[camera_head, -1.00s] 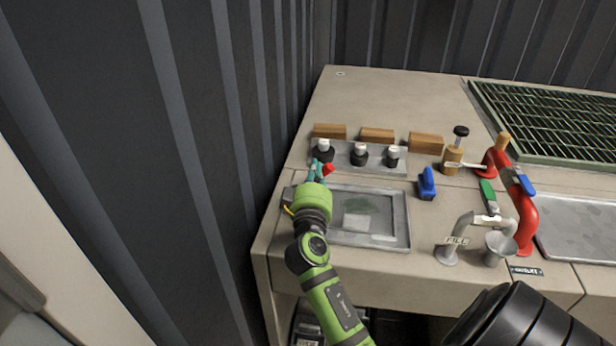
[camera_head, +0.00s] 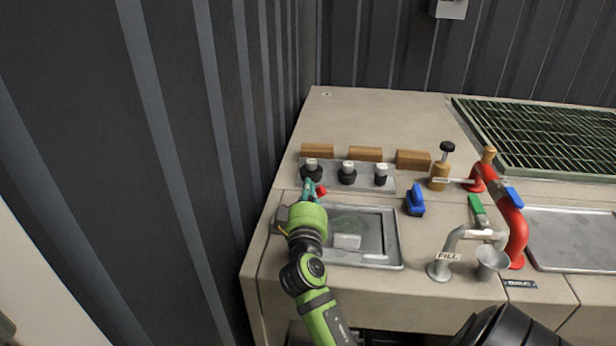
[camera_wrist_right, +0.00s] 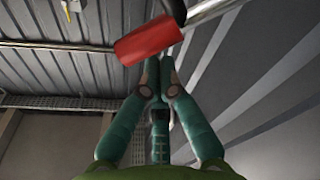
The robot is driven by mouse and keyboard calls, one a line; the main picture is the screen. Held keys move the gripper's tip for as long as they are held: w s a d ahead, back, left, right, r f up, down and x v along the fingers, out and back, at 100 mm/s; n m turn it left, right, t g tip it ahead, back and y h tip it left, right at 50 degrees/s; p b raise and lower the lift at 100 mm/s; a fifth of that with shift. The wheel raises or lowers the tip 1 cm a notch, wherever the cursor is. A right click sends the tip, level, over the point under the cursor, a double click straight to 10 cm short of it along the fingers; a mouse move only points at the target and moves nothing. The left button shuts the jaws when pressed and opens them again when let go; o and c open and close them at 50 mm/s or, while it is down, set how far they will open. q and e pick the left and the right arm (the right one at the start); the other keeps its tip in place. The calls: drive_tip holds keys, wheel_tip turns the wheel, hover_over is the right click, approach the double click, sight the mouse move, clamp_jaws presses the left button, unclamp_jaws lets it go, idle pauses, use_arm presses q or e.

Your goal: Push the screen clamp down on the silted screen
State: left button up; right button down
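The silted screen (camera_head: 348,241) lies in a grey metal tray (camera_head: 396,230) set in the counter, with a greenish and pale patch showing in it. The screen clamp's red handle (camera_head: 321,191) is at the tray's far left corner. My right gripper (camera_head: 310,186), with teal fingers and a green body, is over that left side and hides part of the clamp. In the right wrist view the red handle (camera_wrist_right: 148,42) crosses just beyond the fingertips (camera_wrist_right: 158,66), which are close together; whether they touch it is unclear. My left gripper is out of view.
Three black knobs with white tops (camera_head: 347,173) stand behind the tray, with wooden blocks (camera_head: 365,153) behind them. A blue lever (camera_head: 414,201), FILL pipe (camera_head: 450,255), funnel (camera_head: 490,262) and red pipe (camera_head: 512,225) are to the right. A dark corrugated wall (camera_head: 200,150) is close on the left.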

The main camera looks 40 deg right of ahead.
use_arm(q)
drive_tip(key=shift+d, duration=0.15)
use_arm(e)
wheel_tip(320, 180, up, 9)
drive_tip(key=shift+r, duration=0.2)
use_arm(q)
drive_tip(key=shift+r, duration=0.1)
use_arm(e)
drive_tip(key=shift+f, duration=0.1)
